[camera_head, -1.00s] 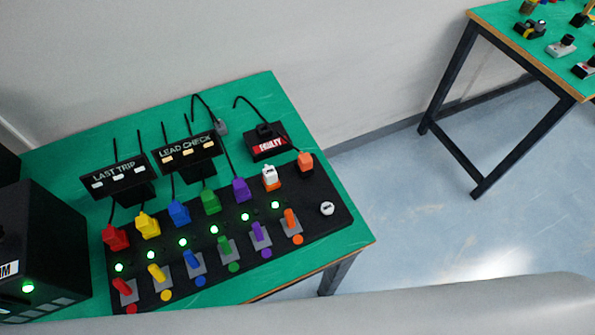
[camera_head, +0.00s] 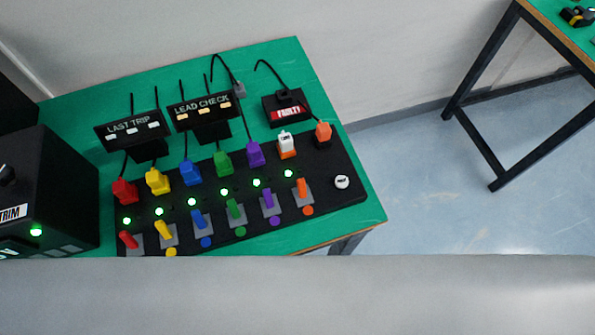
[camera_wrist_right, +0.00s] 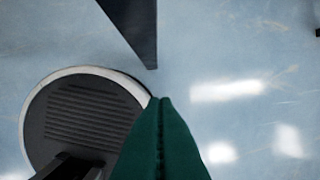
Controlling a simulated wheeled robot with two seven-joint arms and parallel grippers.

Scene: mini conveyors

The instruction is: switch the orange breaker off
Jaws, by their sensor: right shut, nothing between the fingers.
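The orange breaker lever (camera_head: 301,187) stands on a grey plate at the right end of the lever row on the black panel (camera_head: 345,198). An orange dot (camera_head: 308,211) lies in front of it. A green light (camera_head: 288,173) glows behind it. The lever leans toward the back of the panel. My right gripper (camera_wrist_right: 160,102) shows only in the right wrist view, as two dark green fingers shut together and empty over the floor, apart from the panel. My left gripper is in neither view.
Red, yellow, blue, green and purple levers stand left of the orange one. Coloured plugs line the panel's back, including an orange plug (camera_head: 323,131). A red-labelled box (camera_head: 287,109) and two black signs stand behind. A wide grey band (camera_head: 300,295) crosses the bottom, hiding the table's front.

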